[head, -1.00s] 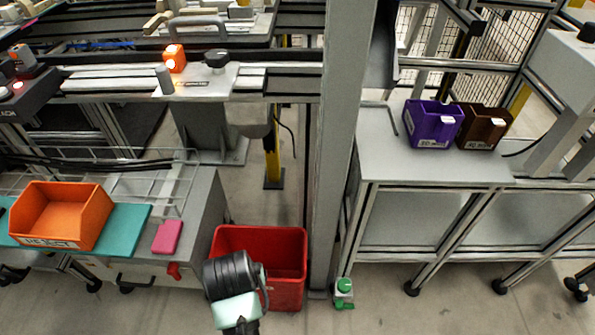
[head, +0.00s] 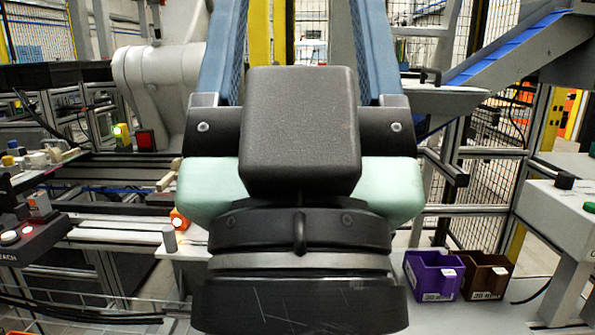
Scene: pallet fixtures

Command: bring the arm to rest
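My gripper (head: 298,25) is raised close in front of the head camera and fills the middle of the view. Its black and mint-green wrist is at the bottom, and its two blue-faced fingers point up and away. The fingers stand wide apart, with background showing between them, and nothing is seen held. Their tips seem to run out of the top of the frame. My wrist hides the centre of the scene behind it.
A purple bin (head: 433,283) and a dark brown bin (head: 486,283) stand at the lower right. A grey control box (head: 560,215) is at the right edge. A conveyor line with an orange item (head: 180,219) lies at the left. The floor is mostly out of view.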

